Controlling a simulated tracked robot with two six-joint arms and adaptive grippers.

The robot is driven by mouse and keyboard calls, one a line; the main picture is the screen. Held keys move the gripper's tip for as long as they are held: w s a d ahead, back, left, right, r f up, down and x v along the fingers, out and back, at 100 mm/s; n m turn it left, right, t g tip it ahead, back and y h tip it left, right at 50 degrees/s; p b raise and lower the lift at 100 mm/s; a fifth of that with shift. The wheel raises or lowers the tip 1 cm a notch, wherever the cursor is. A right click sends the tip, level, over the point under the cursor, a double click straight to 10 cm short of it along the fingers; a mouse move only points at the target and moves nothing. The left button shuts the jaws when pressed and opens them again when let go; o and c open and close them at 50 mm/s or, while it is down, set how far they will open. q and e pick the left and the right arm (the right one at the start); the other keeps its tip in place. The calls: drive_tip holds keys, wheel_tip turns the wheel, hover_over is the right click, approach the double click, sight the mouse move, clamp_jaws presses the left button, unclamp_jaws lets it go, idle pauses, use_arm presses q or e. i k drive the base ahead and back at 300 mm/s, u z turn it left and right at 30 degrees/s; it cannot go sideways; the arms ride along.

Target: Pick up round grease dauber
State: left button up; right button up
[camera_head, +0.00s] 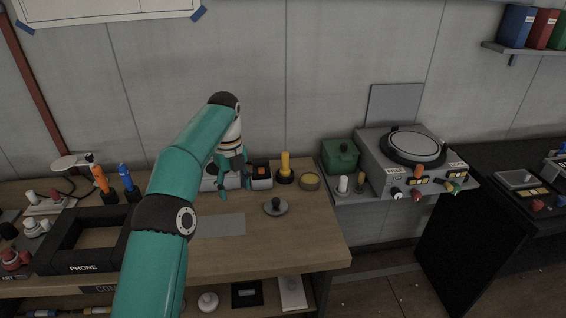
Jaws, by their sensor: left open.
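My left gripper (236,187) is open above the back of the wooden bench, its fingers pointing down and empty. To its right, a yellow upright handle stands in a dark round base (286,178). Beside that is a small round tin (309,182) with a yellow fill. Nearer the front, a flat grey disc with a dark knob (276,207) lies on the bench. I cannot tell for sure which of these is the round grease dauber. The gripper touches none of them. My right gripper is not in view.
A black tray marked PHONE (85,265) and orange and blue handled tools (127,180) are on the left. A small orange-and-black box (261,175) is close to the gripper. A green box (341,155) and a console (410,165) stand right. The bench's front right is clear.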

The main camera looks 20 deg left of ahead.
sight(285, 172)
drive_tip(key=i, duration=1.15)
drive_tip(key=z, duration=0.1)
